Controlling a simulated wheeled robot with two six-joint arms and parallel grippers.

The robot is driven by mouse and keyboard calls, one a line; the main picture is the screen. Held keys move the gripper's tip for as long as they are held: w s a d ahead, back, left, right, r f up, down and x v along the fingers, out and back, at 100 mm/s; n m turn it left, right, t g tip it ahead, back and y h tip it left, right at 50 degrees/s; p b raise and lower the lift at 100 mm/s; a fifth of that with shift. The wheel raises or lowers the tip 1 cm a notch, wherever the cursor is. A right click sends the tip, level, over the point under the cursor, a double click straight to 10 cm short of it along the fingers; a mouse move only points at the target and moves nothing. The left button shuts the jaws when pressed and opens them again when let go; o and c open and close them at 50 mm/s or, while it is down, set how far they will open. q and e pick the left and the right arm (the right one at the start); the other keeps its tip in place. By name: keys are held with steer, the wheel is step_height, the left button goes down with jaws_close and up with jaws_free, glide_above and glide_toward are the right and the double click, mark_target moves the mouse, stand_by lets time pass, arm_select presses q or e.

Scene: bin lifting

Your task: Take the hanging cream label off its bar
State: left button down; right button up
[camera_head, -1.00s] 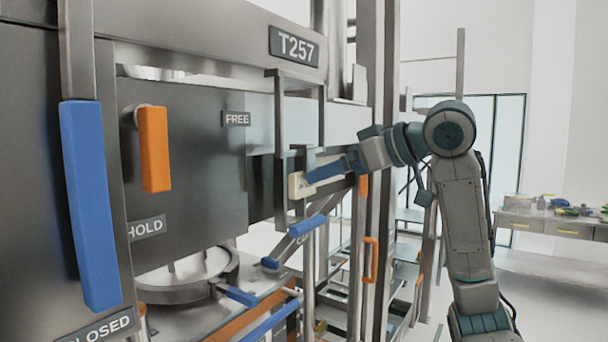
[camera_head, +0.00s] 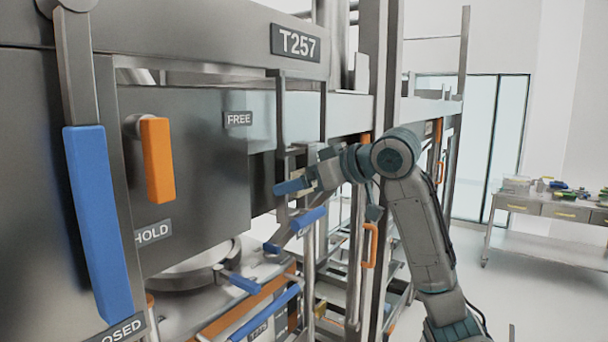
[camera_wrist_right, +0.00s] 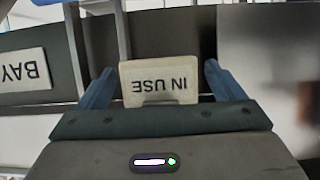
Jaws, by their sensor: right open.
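The cream label (camera_wrist_right: 160,84) reads IN USE upside down in the right wrist view. It hangs in front of a dark panel, and I cannot make out the bar clearly. My right gripper (camera_wrist_right: 157,72) is open, with one blue finger on each side of the label. Small gaps show between the fingers and the label's edges. In the head view the right gripper (camera_head: 292,186) is beside the machine's upright posts, and I cannot make out the label there. My left gripper is in neither view.
A white BAY plate (camera_wrist_right: 24,71) is left of the label in the wrist view. An orange handle (camera_head: 157,160) and a large blue handle (camera_head: 98,222) are further left. Open floor (camera_head: 540,295) lies right.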

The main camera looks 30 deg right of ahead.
steer(key=shift+s, duration=0.1)
steer(key=c, duration=0.7)
steer(key=shift+c, duration=1.3)
steer(key=shift+r, duration=0.2)
steer(key=shift+d+r+b, duration=0.1)
steer(key=shift+r+b, duration=0.3)
steer(key=shift+s+d+b, duration=0.1)
steer(key=shift+s+b, duration=0.05)
steer(key=shift+b, duration=0.2)
steer(key=s+d+b, duration=0.3)
steer(key=s+b, duration=0.1)
steer(key=s, duration=0.4)
steer(key=s+d+r+b, duration=0.1)
steer(key=s+d+b, duration=0.2)
steer(key=s, duration=0.5)
steer(key=shift+s+d+b, duration=0.15)
steer(key=shift+d+b, duration=0.15)
steer(key=shift+b, duration=0.3)
steer(key=shift+s, duration=0.1)
